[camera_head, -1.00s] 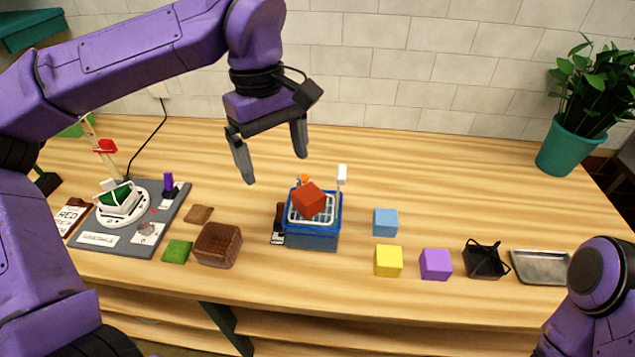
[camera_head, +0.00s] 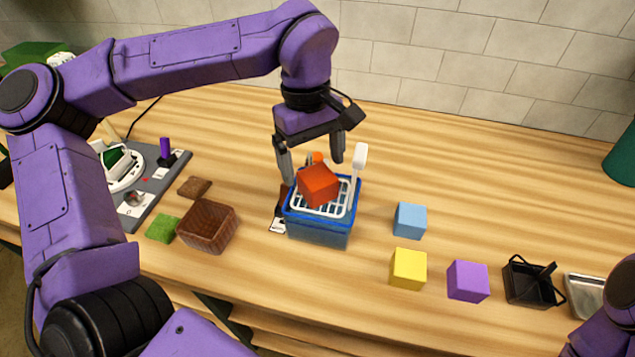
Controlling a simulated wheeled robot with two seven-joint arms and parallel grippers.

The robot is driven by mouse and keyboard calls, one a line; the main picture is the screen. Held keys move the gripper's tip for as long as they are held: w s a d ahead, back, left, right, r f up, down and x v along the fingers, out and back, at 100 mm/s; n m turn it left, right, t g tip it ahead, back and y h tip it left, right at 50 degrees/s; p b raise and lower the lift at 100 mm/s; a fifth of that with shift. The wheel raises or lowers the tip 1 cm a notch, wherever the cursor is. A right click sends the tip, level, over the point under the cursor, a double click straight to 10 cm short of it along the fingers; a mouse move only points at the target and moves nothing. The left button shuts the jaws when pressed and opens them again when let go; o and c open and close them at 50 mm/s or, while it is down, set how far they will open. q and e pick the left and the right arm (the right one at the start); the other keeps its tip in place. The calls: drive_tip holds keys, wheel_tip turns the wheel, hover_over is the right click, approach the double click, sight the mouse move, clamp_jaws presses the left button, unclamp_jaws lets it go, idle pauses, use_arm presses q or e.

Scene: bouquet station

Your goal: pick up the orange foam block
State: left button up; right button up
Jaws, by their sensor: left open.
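The orange foam block (camera_head: 319,185), a red-orange cube, sits tilted on the white rack in the top of a blue basket (camera_head: 318,231). My left gripper (camera_head: 311,170) is open and empty, its fingers pointing down. In the picture its fingertips are just above and behind the block, one to each side; I cannot tell the exact gap. A smaller bright orange thing (camera_head: 317,158) shows partly behind the block, between the fingers. My right gripper is out of view; only part of my right arm shows at the lower right.
A white upright handle (camera_head: 358,165) stands at the basket's right rear. Blue (camera_head: 410,220), yellow (camera_head: 408,268) and purple (camera_head: 468,281) cubes lie to the right. A brown woven basket (camera_head: 208,226) stands left.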

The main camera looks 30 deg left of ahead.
sight(318, 175)
use_arm(q)
drive_tip(key=f, duration=0.4)
drive_tip(key=shift+w+d+f+p, duration=0.2)
drive_tip(key=shift+d+f+p, duration=0.1)
drive_tip(key=shift+d+f, duration=0.05)
drive_tip(key=c, duration=1.2)
drive_tip(key=shift+c, duration=0.2)
drive_tip(key=shift+r, duration=0.15)
